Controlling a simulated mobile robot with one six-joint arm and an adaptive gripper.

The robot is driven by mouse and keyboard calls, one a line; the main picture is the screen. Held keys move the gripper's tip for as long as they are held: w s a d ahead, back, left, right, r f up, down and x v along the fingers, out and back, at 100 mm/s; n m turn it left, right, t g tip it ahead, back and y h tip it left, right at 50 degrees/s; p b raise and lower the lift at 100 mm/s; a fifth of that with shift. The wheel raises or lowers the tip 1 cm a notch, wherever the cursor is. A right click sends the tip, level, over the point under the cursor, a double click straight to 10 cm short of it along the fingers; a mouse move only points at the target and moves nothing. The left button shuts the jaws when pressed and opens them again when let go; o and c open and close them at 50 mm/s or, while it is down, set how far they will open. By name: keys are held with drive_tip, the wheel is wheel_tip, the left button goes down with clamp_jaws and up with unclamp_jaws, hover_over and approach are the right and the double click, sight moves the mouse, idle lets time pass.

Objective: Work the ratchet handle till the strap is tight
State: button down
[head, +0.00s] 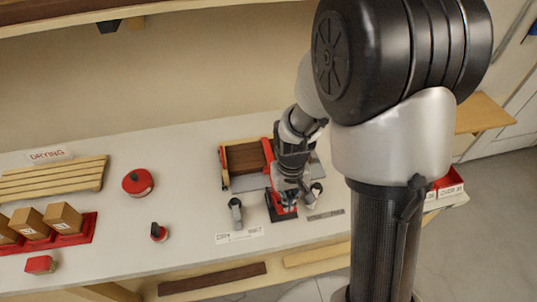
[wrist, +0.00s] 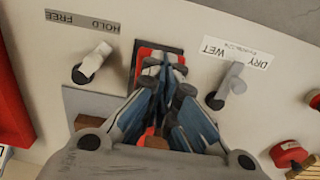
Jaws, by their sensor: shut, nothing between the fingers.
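My gripper (head: 288,196) is shut and empty, pointing down over a red fitting on a dark base (head: 281,211). In the wrist view its blue-sided fingers (wrist: 172,66) cover most of that red fitting (wrist: 149,54), which looks like the ratchet; I cannot tell its handle apart or whether the fingers touch it. A red strap (head: 268,155) runs beside a brown wooden block (head: 243,157) behind the gripper. Most of the strap is hidden, so its tightness cannot be told.
A grey lever (head: 236,212) stands by a DRY/WET label (head: 240,236), left of the gripper. Another lever (wrist: 92,62) stands by a HOLD/FREE label (wrist: 82,21). A round red tin (head: 138,182), a red knob (head: 158,232) and boxes (head: 63,218) sit further left.

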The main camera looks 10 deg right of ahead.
drive_tip(key=shift+s+f+b, duration=0.15)
drive_tip(key=shift+f+b, duration=0.8)
drive_tip(key=shift+f, duration=0.3)
drive_tip(key=shift+s+f+b, duration=0.2)
drive_tip(key=shift+f+b, duration=0.8)
drive_tip(key=shift+f, duration=0.25)
drive_tip(key=shift+s+f+b, duration=0.15)
drive_tip(key=shift+f+b, duration=0.8)
drive_tip(key=shift+f, duration=0.3)
drive_tip(key=r+p, duration=0.4)
drive_tip(key=r, duration=0.1)
drive_tip(key=w+r+p, duration=0.1)
drive_tip(key=r+p, duration=0.1)
drive_tip(key=shift+r, duration=0.35)
drive_tip(key=shift+f, duration=0.1)
drive_tip(key=shift+r+p, duration=0.2)
drive_tip(key=shift+p, duration=0.1)
drive_tip(key=shift+f, duration=0.1)
wheel_tip(320, 180, up, 5)
drive_tip(key=p, duration=0.4)
